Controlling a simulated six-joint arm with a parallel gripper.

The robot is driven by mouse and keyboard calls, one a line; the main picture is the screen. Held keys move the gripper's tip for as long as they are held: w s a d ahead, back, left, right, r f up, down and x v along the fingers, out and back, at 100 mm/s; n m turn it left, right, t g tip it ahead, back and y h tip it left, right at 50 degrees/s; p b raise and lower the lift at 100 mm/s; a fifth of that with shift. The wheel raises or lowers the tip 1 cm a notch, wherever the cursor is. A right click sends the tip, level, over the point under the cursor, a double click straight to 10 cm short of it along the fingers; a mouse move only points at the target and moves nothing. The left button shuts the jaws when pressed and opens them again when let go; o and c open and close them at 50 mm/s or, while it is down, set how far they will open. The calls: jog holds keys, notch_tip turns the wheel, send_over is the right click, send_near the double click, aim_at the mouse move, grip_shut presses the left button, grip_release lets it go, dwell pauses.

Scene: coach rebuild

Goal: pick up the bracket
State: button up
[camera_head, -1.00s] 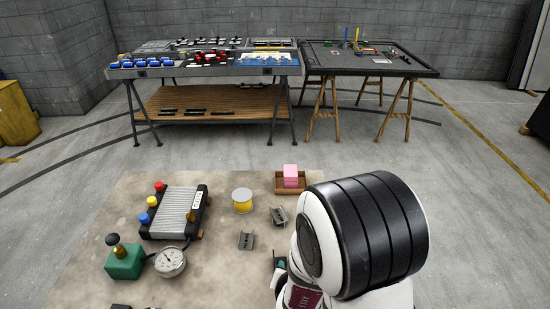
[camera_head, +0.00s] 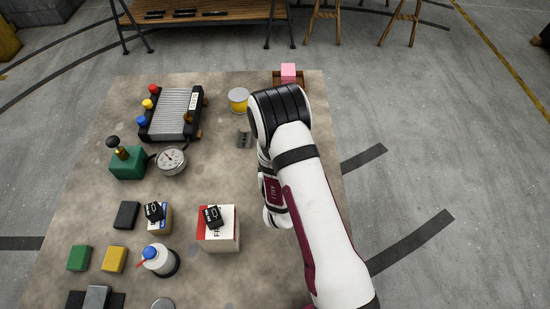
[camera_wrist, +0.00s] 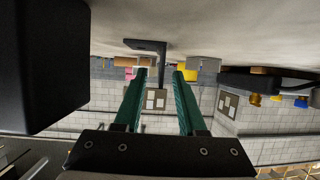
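A second bracket seen there earlier is hidden behind my arm. The wrist view is upside down, with the tabletop along its top. There a dark angled bracket (camera_wrist: 147,45) shows beyond the fingertips, its upright part seen between them.
A yellow spool (camera_head: 238,99) and a pink block (camera_head: 288,72) in a brown tray (camera_head: 304,78) stand beyond the bracket. A ribbed unit (camera_head: 172,112), a gauge (camera_head: 171,160) and a green valve block (camera_head: 126,162) are left. A red-white box (camera_head: 218,228) and bottle (camera_head: 159,260) are nearer.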

grip_shut()
dwell(1.3)
